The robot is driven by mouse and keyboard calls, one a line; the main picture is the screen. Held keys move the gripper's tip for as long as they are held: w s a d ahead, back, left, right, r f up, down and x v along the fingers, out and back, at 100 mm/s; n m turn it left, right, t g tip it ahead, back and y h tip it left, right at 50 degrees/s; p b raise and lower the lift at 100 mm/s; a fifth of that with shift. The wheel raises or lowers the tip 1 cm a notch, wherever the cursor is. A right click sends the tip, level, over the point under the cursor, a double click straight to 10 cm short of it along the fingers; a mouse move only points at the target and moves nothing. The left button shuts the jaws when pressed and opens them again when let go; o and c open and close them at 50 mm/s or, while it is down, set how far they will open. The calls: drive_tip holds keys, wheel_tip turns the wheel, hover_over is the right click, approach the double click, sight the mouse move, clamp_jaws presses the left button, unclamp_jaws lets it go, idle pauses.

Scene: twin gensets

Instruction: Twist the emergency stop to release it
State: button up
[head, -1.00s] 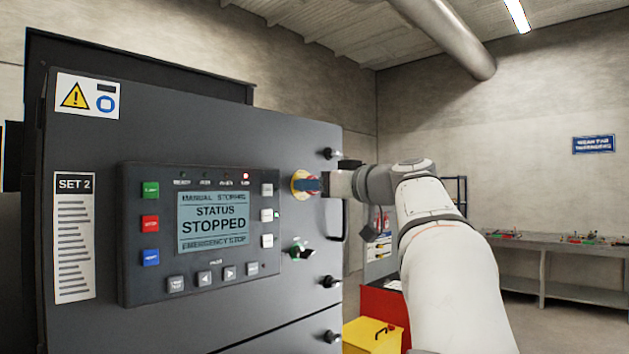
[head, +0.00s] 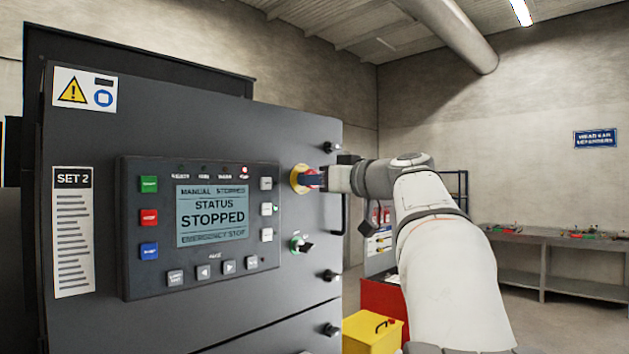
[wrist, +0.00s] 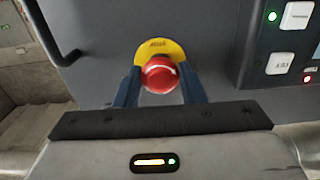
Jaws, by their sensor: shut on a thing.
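The emergency stop (wrist: 160,76) is a red mushroom button with a white arrow mark, set on a yellow backing plate (wrist: 158,48) on the dark cabinet door. In the head view the emergency stop (head: 304,178) is mostly covered by my gripper (head: 317,179). In the wrist view my gripper (wrist: 158,88) has one blue finger on each side of the red button, shut on it. The display (head: 213,215) reads "STATUS STOPPED", with "MANUAL STOPPED" above and "EMERGENCY STOP" below. A red lamp (head: 245,170) is lit above it.
A key switch (head: 300,244) sits below the emergency stop. A black door handle (head: 340,214) and several latches lie along the door's right edge. A yellow box (head: 372,334) stands low on the right, and a workbench (head: 545,255) is behind.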

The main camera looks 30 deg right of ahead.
drive_tip(key=shift+a+r+m+b, duration=0.15)
drive_tip(key=shift+m+b, duration=0.3)
drive_tip(key=shift+m, duration=1.55)
drive_tip(key=shift+r+m, duration=0.15)
drive_tip(key=shift+m, duration=1.65)
drive_tip(key=o, duration=0.9)
drive_tip(key=shift+s, duration=0.15)
drive_tip(key=shift+o, duration=0.5)
drive_tip(key=shift+f, duration=0.2)
drive_tip(key=b+v, duration=0.2)
drive_tip(key=v, duration=0.5)
drive_tip(key=shift+s+d+b, duration=0.25)
drive_tip(key=shift+s+b, duration=0.05)
